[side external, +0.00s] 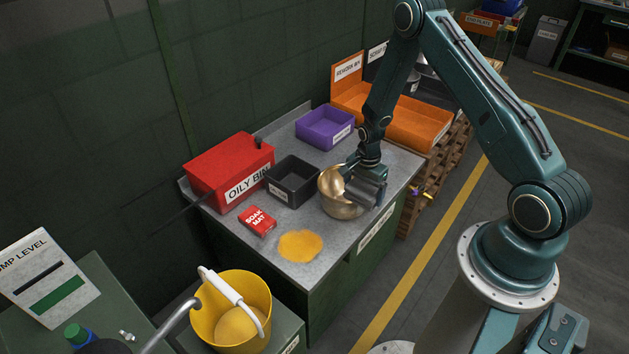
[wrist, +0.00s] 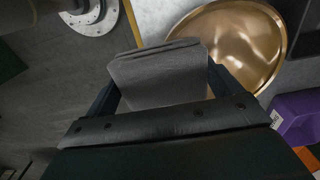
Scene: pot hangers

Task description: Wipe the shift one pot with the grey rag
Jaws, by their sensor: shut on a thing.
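A brass-coloured open pot (side external: 332,181) stands on the grey bench top near its right edge. It also shows at the upper right of the wrist view (wrist: 240,35), with its inside visible. My gripper (side external: 367,174) is at the pot's right side and covers part of its rim. It is shut on the folded grey rag (wrist: 158,75), which sticks out between the fingers. The rag (side external: 370,192) overlaps the pot's right side in the side view; I cannot tell if they touch. No shift label is readable on the pot.
Left of the pot are a black bin (side external: 292,182), a red oily bin (side external: 228,170) and a red soak mat packet (side external: 257,221). A yellow-orange puddle (side external: 300,246) lies in front. A purple bin (side external: 325,126) and orange trays (side external: 415,122) stand behind. A yellow bucket (side external: 225,310) stands at front left.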

